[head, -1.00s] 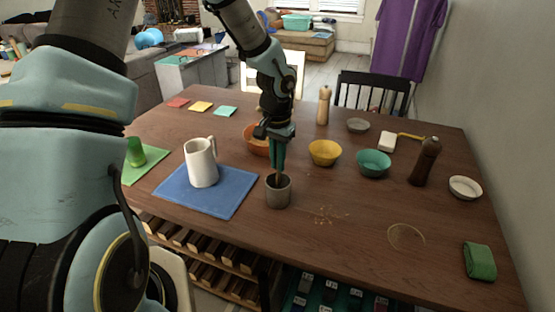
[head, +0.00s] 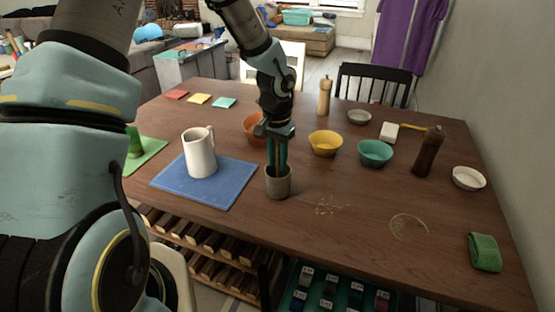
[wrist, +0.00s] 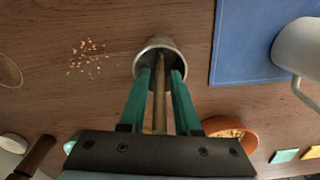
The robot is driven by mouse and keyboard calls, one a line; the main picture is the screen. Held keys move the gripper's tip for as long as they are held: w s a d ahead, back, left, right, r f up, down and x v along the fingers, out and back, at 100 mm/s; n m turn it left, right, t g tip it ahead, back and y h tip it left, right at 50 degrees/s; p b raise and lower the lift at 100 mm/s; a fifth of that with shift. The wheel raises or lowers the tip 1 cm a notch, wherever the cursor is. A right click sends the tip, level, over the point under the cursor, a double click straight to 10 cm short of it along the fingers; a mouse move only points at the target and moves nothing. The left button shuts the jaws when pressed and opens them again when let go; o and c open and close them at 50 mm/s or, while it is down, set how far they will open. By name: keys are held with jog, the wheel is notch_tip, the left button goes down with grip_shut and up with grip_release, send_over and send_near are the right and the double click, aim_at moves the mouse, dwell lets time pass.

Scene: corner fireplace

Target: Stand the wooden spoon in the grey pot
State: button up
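The grey pot (head: 278,186) stands upright on the table near its front edge, right of the blue mat; its round rim also shows in the wrist view (wrist: 180,53). The wooden spoon (wrist: 160,95) has its lower end inside the pot, hidden by the wall, and its handle rises between my fingers. My gripper (head: 277,165) is above the pot, pointing down. In the wrist view its two teal fingers (wrist: 161,75) are apart, with a gap on each side of the handle, so it is open around the spoon. The fingertips are at the pot's mouth.
A white jug (head: 200,155) stands on the blue mat (head: 228,190) to the left. An orange bowl (head: 254,125) is close behind my gripper. Yellow (head: 325,146) and teal bowls (head: 375,155) stand right.

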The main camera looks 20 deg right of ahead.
jog(key=shift+o, duration=1)
jog(key=shift+r, duration=0.1)
notch_tip(320, 180, up, 11)
jog(key=b, duration=0.1)
jog(key=shift+f, duration=0.2)
jog(key=shift+a, duration=0.15)
jog(key=s+a+n, duration=0.1)
jog(key=a+n, duration=0.2)
jog(key=a, duration=0.6)
jog(key=s+a+n+t, duration=0.1)
jog(key=a+n, duration=0.2)
jog(key=a, duration=0.7)
jog(key=s+a+n, duration=0.1)
jog(key=a+n, duration=0.2)
jog(key=a, duration=0.7)
jog(key=shift+s+a+r+n, duration=0.25)
jog(key=shift+s+n, duration=0.05)
jog(key=shift+s, duration=0.1)
